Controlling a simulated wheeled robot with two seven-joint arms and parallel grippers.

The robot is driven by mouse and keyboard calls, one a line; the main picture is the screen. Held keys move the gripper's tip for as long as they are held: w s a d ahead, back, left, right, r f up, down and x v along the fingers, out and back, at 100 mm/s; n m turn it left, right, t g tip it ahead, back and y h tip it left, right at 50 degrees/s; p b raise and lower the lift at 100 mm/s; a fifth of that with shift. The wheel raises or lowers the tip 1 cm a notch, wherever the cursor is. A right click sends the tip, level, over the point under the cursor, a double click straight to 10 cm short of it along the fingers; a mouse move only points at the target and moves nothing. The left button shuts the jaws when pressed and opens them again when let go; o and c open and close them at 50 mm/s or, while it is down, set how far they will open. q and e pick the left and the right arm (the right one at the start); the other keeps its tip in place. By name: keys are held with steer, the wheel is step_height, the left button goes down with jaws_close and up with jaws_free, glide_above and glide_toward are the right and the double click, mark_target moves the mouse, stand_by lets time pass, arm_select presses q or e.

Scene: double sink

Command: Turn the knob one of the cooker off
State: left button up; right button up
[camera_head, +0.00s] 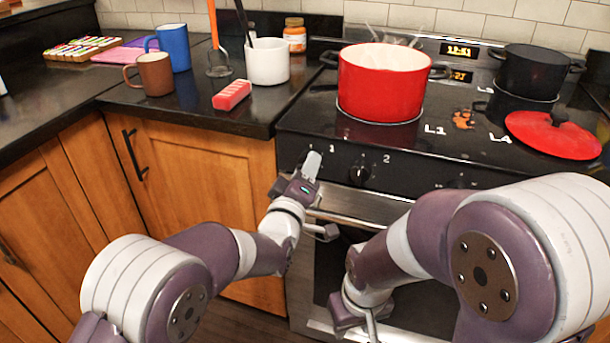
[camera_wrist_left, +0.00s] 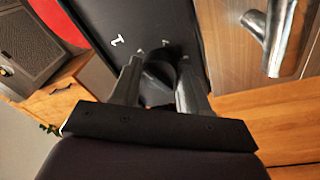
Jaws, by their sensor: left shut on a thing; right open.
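The black cooker (camera_head: 300,118) has a dark front panel with knobs. Knob one, by the label 1, is hidden behind my left gripper (camera_head: 311,163) in the head view. In the left wrist view a dark round knob (camera_wrist_left: 160,72) sits between the two fingers of my left gripper (camera_wrist_left: 160,85), which is shut on it. Knob two (camera_head: 360,172) is just to the right. My right gripper (camera_head: 360,318) is open and low in front of the oven door, away from the knobs.
A red pot (camera_head: 382,85) stands on the front left of the hob, with a black pot (camera_head: 533,72) behind right and a red lid (camera_head: 553,135) nearby. A white pot (camera_head: 267,62) and red block (camera_head: 232,95) are on the counter. The oven handle (camera_head: 350,219) runs below the knobs.

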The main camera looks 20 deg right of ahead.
arm_select(q)
steer(key=shift+r+n+y+b, duration=0.1)
steer(key=shift+n+y+b, duration=0.3)
steer(key=shift+n+b, duration=2.55)
steer(key=shift+n+y+b, duration=0.4)
steer(key=shift+n+b, duration=1.4)
steer(key=shift+n, duration=2.25)
steer(key=o, duration=1)
steer(key=shift+d+r, duration=0.1)
steer(key=shift+o, duration=0.2)
steer(key=shift+s, duration=0.1)
